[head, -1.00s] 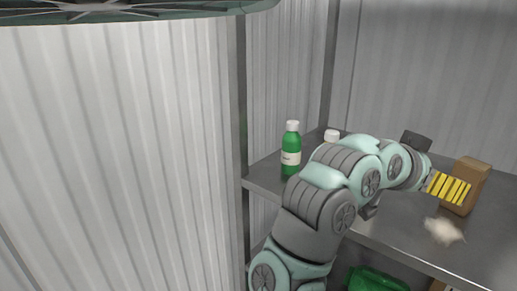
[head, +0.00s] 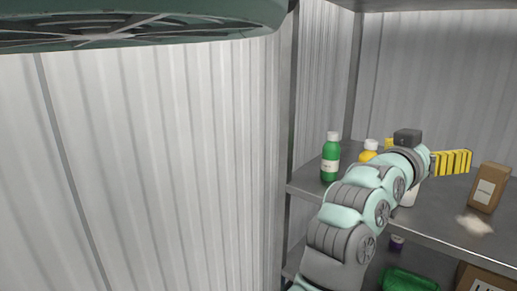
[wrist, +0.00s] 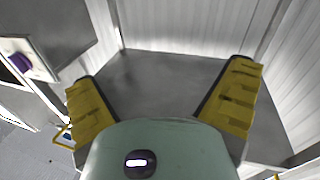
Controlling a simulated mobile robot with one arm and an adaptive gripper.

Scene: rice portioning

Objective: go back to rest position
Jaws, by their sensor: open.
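My gripper (head: 453,162) has yellow fingers and is to the right of the arm's wrist in the head view. It appears above the shelf, up and left of a brown box (head: 489,187) with a pale label. In the wrist view my gripper (wrist: 160,72) has its two yellow fingers spread wide with nothing between them. A small pale heap that looks like rice (head: 474,224) lies on the shelf in front of the box.
A green bottle (head: 331,158) and a yellow bottle (head: 368,157) stand on the metal shelf (head: 437,215), left of and behind my arm. Below are a green object (head: 408,281), a purple-topped item (head: 397,243) and a brown box (head: 484,279). A corrugated wall (head: 150,150) fills the left.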

